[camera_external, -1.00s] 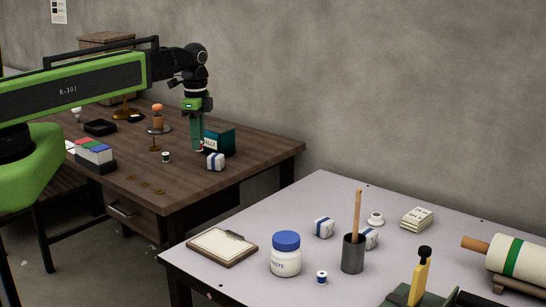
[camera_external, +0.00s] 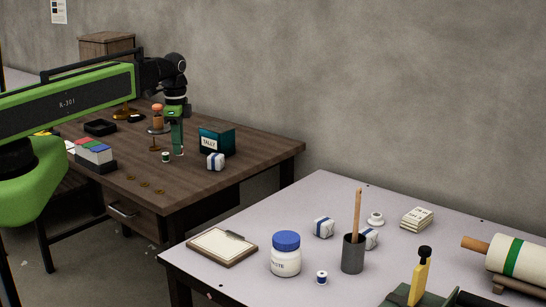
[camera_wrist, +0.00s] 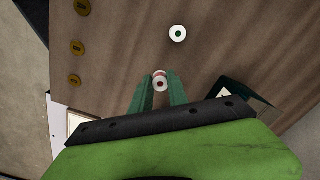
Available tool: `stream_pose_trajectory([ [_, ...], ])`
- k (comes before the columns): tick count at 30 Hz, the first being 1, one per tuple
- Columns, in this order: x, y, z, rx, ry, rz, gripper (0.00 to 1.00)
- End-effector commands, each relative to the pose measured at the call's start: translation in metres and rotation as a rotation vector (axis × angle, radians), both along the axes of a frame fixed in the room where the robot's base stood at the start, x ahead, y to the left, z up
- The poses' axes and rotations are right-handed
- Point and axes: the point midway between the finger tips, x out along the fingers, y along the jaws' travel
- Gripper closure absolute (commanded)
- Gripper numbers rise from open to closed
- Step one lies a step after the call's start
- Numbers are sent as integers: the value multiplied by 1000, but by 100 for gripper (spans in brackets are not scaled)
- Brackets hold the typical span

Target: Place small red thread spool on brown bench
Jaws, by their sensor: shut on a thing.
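My gripper (camera_external: 178,151) points down over the brown bench (camera_external: 255,148). It is shut on the small red thread spool (camera_wrist: 160,82), which shows between the green fingertips in the wrist view. In the external view the spool is a tiny pale and reddish spot at the fingertips. The fingertips are low, close to the bench top; I cannot tell whether the spool touches it. A spool with dark green thread (camera_external: 166,157) stands upright on the bench just left of my gripper; it also shows in the wrist view (camera_wrist: 178,33), apart from the held spool.
A teal tally box (camera_external: 218,140) and a wrapped white block (camera_external: 215,162) stand right of my gripper. A small stand (camera_external: 154,142) is to the left. Several brass buttons (camera_external: 145,184) lie near the front edge. A pale table (camera_external: 325,190) with other items is at right.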

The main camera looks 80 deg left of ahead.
Motion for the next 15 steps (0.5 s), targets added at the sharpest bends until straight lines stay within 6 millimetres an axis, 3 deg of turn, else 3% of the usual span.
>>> stream_pose_trajectory([
  [2, 0, 0, -2, 0, 0, 0, 100],
  [9, 0, 0, -41, 0, 0, 0, 100],
  [15, 0, 0, -37, 0, 0, 0, 100],
])
